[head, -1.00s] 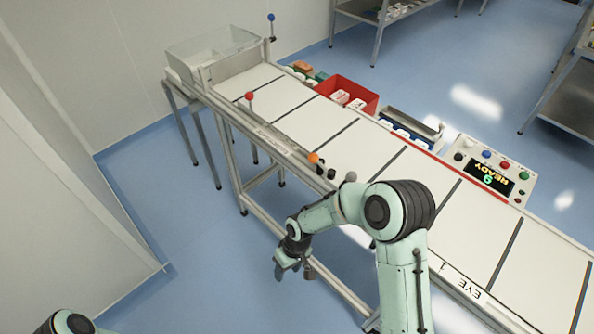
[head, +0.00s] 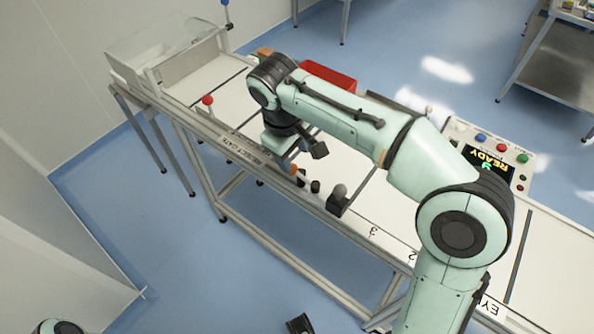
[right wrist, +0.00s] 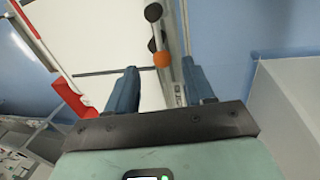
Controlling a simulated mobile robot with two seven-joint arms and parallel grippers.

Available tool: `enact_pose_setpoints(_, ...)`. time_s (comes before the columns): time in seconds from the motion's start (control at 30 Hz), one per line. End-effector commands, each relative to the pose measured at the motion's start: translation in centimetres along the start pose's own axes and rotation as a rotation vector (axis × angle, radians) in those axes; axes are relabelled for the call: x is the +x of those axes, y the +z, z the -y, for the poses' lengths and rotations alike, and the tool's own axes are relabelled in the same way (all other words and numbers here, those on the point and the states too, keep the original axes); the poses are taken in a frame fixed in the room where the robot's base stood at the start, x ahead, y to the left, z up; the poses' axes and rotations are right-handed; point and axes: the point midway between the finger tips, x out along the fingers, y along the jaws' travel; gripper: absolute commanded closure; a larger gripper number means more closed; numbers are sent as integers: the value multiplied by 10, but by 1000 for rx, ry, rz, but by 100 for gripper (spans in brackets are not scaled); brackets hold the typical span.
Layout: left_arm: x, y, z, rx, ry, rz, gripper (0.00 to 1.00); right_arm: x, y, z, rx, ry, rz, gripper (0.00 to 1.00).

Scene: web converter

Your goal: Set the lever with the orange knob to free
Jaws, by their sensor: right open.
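The orange knob (head: 297,170) stands on the near rail of the long white machine, partly hidden by my right gripper and arm in the head view. In the right wrist view the orange knob (right wrist: 162,59) shows between the two blue fingers, near and just beyond their tips. My right gripper (right wrist: 158,72) is open and empty, pointing towards the knob. In the head view my right gripper (head: 308,152) hangs over the near rail close to the knob. The lever's shaft and its setting are not clear. My left gripper is not clearly in view.
A red-knobbed lever (head: 208,100) stands farther left on the same rail, near a reject gate label (head: 243,151). Dark knobs (head: 315,186) sit just right of the orange one. A red bin (head: 328,76) and a control panel reading READY (head: 488,158) lie beyond the belt.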

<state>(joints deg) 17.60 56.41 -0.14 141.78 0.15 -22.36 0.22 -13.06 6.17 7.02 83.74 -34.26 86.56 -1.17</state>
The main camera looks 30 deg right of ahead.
Motion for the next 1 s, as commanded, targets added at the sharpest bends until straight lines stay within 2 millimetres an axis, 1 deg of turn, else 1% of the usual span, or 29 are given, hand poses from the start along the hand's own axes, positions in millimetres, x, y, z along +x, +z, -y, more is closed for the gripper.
enact_pose_setpoints(0.03,4,-1,1,1,1,-3,57,15,1,0,1,-1,5,47)
enact_pose_setpoints(0.1,7,-3,1,1,2,-8,57,30,1,0,1,-1,5,47)
enact_pose_setpoints(0.2,9,-5,1,2,3,-15,57,48,0,0,1,-1,3,47)
enact_pose_setpoints(0.33,12,-8,2,3,5,-22,57,66,0,0,0,-1,3,47)
enact_pose_setpoints(0.5,13,-9,2,3,5,-26,57,78,0,0,0,-2,1,47)
enact_pose_setpoints(0.8,12,-9,1,3,6,-27,57,80,0,0,0,-2,0,47)
enact_pose_setpoints(0.83,13,-9,1,3,6,-27,57,80,0,0,0,-2,0,54)
enact_pose_setpoints(0.87,13,-9,1,3,6,-27,57,80,0,0,0,-2,0,64)
enact_pose_setpoints(0.9,13,-9,1,3,6,-27,57,80,0,0,0,-2,0,77)
enact_pose_setpoints(0.97,13,-9,1,3,6,-26,57,79,0,0,0,-2,0,96)
enact_pose_setpoints(1.0,13,-9,1,3,6,-26,57,79,0,0,0,-2,0,100)
